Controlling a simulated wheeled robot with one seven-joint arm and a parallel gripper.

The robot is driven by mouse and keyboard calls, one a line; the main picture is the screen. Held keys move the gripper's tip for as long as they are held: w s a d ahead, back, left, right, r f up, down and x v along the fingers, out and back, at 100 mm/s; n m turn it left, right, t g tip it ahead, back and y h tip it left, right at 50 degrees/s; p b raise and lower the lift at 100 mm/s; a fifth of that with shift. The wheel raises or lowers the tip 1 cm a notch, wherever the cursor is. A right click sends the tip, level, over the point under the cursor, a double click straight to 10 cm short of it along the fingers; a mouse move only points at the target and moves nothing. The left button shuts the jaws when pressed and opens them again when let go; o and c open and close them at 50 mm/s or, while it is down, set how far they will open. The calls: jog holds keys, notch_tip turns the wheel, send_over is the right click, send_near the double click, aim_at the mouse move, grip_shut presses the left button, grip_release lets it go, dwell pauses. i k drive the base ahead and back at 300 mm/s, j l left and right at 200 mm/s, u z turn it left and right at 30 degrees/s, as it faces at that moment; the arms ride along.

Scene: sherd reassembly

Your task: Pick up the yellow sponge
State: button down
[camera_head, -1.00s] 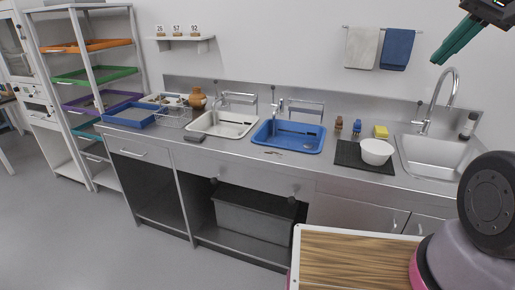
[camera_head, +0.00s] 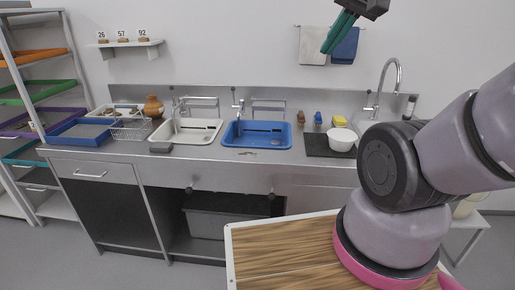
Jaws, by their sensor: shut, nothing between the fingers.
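The yellow sponge (camera_head: 340,121) sits on the steel counter near the wall, behind a white bowl (camera_head: 342,139) and to the right of two small brushes. My gripper (camera_head: 329,49) is high in the picture, in front of the hanging towels and well above the counter. Its teal fingers are together with nothing between them. It is apart from the sponge.
The bowl stands on a dark mat (camera_head: 318,146). A blue basin (camera_head: 257,134) and a white basin (camera_head: 186,131) lie to the left. A tall faucet (camera_head: 385,84) rises right of the sponge. A wooden-topped surface (camera_head: 280,250) is in front, beside my arm's base.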

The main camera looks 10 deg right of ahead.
aim_at(339, 121)
jog(key=i+l, duration=0.2)
jog(key=l, duration=0.15)
jog(key=i+l, duration=0.45)
jog(key=l, duration=0.25)
